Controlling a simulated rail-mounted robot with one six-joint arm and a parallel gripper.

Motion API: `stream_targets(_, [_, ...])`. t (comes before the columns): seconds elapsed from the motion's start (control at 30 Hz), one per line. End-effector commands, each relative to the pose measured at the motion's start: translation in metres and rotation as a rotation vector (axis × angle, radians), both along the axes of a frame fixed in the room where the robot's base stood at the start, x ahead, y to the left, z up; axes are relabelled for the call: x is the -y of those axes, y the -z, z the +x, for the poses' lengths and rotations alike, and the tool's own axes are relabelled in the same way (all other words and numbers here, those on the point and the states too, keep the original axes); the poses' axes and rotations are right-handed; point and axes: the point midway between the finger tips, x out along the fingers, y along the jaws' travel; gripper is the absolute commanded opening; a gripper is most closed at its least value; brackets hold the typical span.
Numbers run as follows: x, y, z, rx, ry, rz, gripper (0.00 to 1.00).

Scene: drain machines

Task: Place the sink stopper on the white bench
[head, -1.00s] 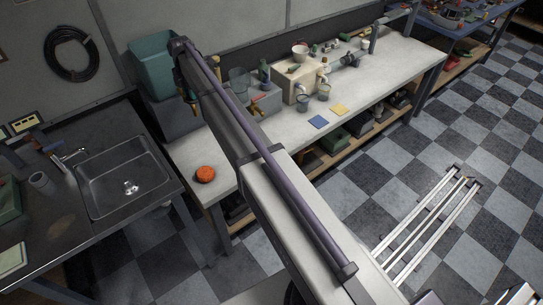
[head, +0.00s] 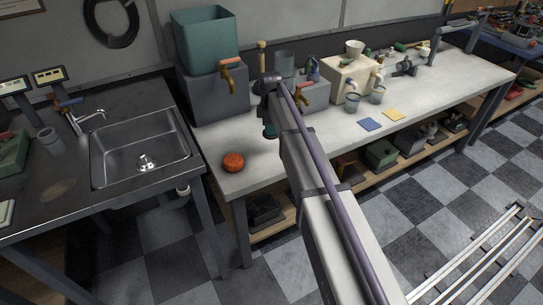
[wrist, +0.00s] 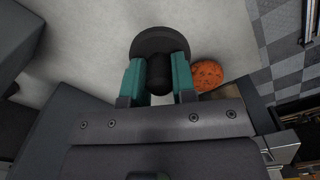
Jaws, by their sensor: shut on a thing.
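The dark round sink stopper (wrist: 152,39) has a black knob, which sits between the two teal fingers of my gripper (wrist: 158,78) in the wrist view. My gripper is shut on the knob, with the disc beyond the fingertips. Below the disc lies the pale top of the white bench (wrist: 95,40). In the head view the white bench (head: 310,133) runs along the wall. A small teal part of my gripper (head: 270,130) shows low over its left part, mostly behind my arm. The stopper is hidden there. I cannot tell whether it touches the bench.
An orange round object (head: 233,162) lies close by on the bench; it also shows right of my gripper in the wrist view (wrist: 207,75). Grey boxes with taps (head: 215,98) stand behind. Blue and yellow cloths (head: 370,124) lie further right. A metal sink (head: 140,150) is left.

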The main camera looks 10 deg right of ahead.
Motion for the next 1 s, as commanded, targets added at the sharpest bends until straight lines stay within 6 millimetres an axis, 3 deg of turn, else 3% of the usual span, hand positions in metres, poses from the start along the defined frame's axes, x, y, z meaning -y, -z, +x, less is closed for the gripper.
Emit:
stream_targets(0.03, [0.0, 0.023, 0.0, 0.0, 0.0, 0.0, 0.01])
stream_targets(0.13, [0.0, 0.049, 0.0, 0.0, -0.001, 0.0, 0.01])
stream_targets(0.2, [0.0, 0.058, 0.0, 0.0, -0.001, 0.0, 0.01])
stream_targets(0.37, [0.0, 0.058, 0.0, 0.0, -0.002, 0.0, 0.01])
stream_targets(0.53, [0.0, 0.093, 0.0, 0.0, -0.002, 0.0, 0.01])
stream_targets(0.93, [0.0, 0.095, 0.0, 0.0, -0.002, 0.0, 0.01])
stream_targets(0.97, [0.0, 0.094, 0.0, 0.0, -0.002, 0.0, 0.27])
stream_targets(1.0, [0.0, 0.093, 0.0, 0.0, -0.002, 0.0, 0.31])
